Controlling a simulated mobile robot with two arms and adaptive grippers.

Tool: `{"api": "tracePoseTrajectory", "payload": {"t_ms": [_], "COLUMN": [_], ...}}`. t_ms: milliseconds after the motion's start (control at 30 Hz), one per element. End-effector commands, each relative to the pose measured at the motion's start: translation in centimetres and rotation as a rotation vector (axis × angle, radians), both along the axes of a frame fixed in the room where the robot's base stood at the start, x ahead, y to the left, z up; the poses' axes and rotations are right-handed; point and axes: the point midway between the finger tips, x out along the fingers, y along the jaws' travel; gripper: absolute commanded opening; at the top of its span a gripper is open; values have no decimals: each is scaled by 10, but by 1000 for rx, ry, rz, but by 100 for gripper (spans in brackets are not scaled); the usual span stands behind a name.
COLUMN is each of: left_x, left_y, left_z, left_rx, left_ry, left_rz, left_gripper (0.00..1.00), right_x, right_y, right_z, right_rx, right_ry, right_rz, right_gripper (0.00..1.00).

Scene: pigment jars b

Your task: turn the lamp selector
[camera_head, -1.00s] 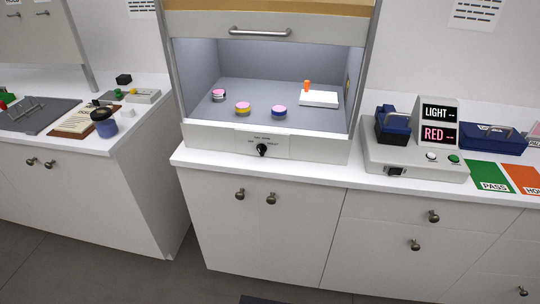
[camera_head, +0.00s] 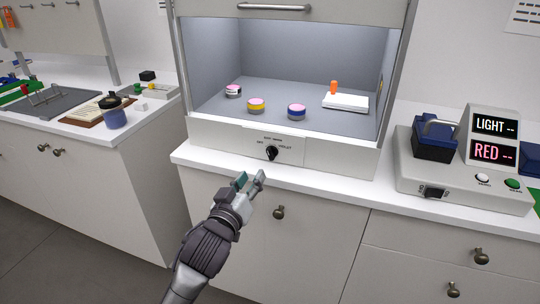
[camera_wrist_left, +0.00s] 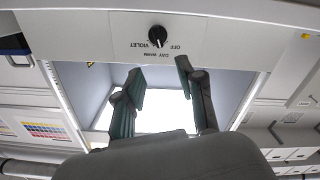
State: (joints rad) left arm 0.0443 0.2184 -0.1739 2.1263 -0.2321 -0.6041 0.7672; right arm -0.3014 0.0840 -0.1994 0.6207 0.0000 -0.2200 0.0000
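The lamp selector (camera_head: 271,153) is a black knob on the white front panel below the booth opening. In the left wrist view, where the panel appears upside down, the knob (camera_wrist_left: 157,36) has OFF, DAY, WARM and VIOLET printed around it, and its pointer line is pale. My left gripper (camera_head: 251,181) is just below and left of the knob in the head view, apart from it. Its two fingers (camera_wrist_left: 160,80) are spread with nothing between them in the wrist view. My right gripper is not in view.
Three jars with pink tops, including a yellow-banded one (camera_head: 256,106) and a blue one (camera_head: 296,112), stand in the booth near a white block (camera_head: 346,102). A tester with LIGHT and RED displays (camera_head: 493,138) stands at right. The white counter edge (camera_head: 330,176) runs below the panel.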

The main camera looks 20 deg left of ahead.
Motion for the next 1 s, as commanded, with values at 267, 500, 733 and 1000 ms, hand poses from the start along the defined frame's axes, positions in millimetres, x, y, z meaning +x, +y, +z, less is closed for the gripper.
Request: {"api": "tracePoseTrajectory", "payload": {"t_ms": [267,500,733,1000], "left_x": [62,100,113,113], "left_y": [-2,-4,-4,-4], "left_z": [2,1,0,0], "left_rx": [4,2,2,2], "left_ry": [-1,0,0,1], "left_rz": [1,-1,0,0], "left_gripper": [39,39,39,34], "right_x": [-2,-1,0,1], "right_y": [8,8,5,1], "right_z": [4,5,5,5], "right_rx": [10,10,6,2], "right_ry": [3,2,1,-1], "right_rz": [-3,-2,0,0], "right_gripper": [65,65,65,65]}}
